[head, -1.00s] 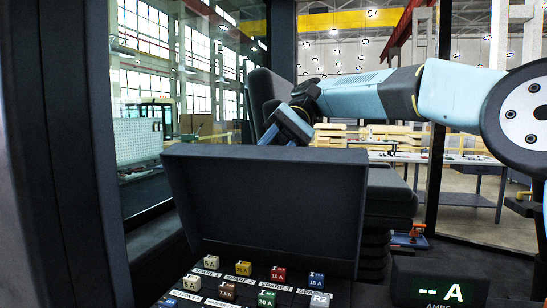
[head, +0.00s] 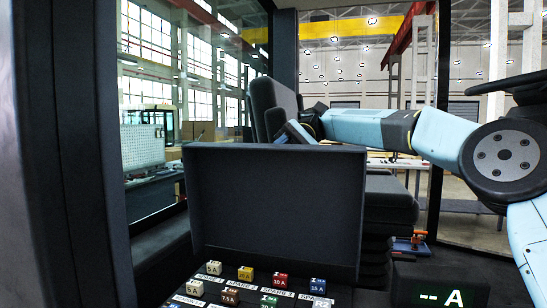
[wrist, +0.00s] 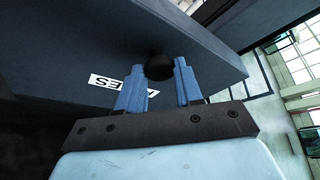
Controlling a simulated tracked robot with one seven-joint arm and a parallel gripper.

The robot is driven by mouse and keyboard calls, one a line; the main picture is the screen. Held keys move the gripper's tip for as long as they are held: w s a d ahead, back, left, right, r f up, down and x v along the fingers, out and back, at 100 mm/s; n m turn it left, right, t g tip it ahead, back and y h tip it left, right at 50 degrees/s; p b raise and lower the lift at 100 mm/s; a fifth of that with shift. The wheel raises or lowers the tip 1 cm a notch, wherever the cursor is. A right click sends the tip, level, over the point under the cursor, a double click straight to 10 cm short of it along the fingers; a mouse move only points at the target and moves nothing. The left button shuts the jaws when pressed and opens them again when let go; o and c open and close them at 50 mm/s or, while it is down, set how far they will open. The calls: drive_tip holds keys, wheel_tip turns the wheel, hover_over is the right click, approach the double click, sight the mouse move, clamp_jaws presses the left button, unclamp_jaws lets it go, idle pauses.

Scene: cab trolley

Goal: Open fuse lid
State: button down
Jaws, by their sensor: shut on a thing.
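The fuse lid (head: 275,205) is a dark panel standing raised behind the fuses in the head view. Its outer face shows in the wrist view (wrist: 60,45), with a white label (wrist: 122,88) upside down. My gripper (wrist: 160,75) is shut on a round black knob (wrist: 159,66) on that face, its blue fingers on either side. In the head view, my gripper (head: 290,133) is mostly hidden behind the lid's top edge. Several coloured fuses (head: 245,273) sit in labelled rows below the lid.
An amp display (head: 440,294) reading "-- A" stands to the right of the fuse box. A dark seat (head: 388,205) is behind the lid. A dark cab pillar (head: 90,150) rises at the left.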

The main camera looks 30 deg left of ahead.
drive_tip(key=shift+f, duration=0.1)
drive_tip(key=c, duration=0.8)
unclamp_jaws()
drive_tip(key=shift+o, duration=0.2)
drive_tip(key=shift+r, duration=0.5)
wheel_tip(320, 180, up, 2)
drive_tip(key=s+d+r, duration=0.9)
drive_tip(key=d+r, duration=0.1)
drive_tip(key=shift+s+d, duration=0.15)
